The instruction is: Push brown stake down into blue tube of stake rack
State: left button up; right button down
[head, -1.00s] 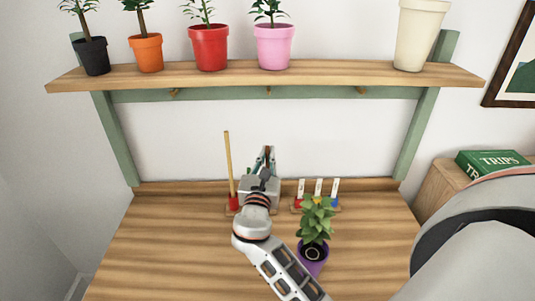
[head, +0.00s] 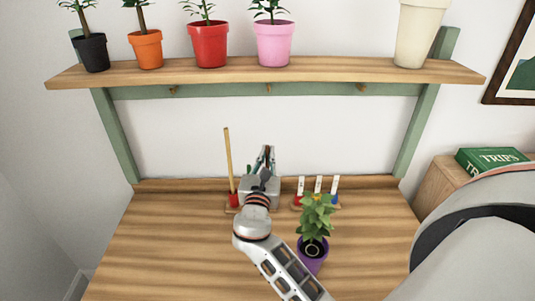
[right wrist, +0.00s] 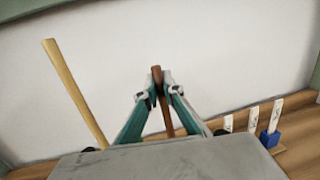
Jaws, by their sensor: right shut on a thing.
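My right gripper (head: 266,152) is above the stake rack (head: 232,210) at the back of the wooden table. It also shows in the right wrist view (right wrist: 159,82), where its fingers are shut on the upper part of the brown stake (right wrist: 163,112). The stake runs down between the fingers, and its lower end is hidden behind the gripper body. A tan stake (head: 228,160) stands in the red tube (head: 234,200) at the rack's left end. The blue tube is hidden behind my right gripper in the head view. My left gripper is not in view.
A small rack of white labels (head: 319,186) with coloured holders stands just right of the gripper. A purple pot with a leafy plant (head: 312,262) stands in front of it. A shelf (head: 330,74) with several pots hangs above. The table's left side is clear.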

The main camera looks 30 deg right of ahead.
jog(key=shift+f, duration=0.15)
jog(key=c, duration=2.1)
grip_release()
jog(key=v, duration=1.2)
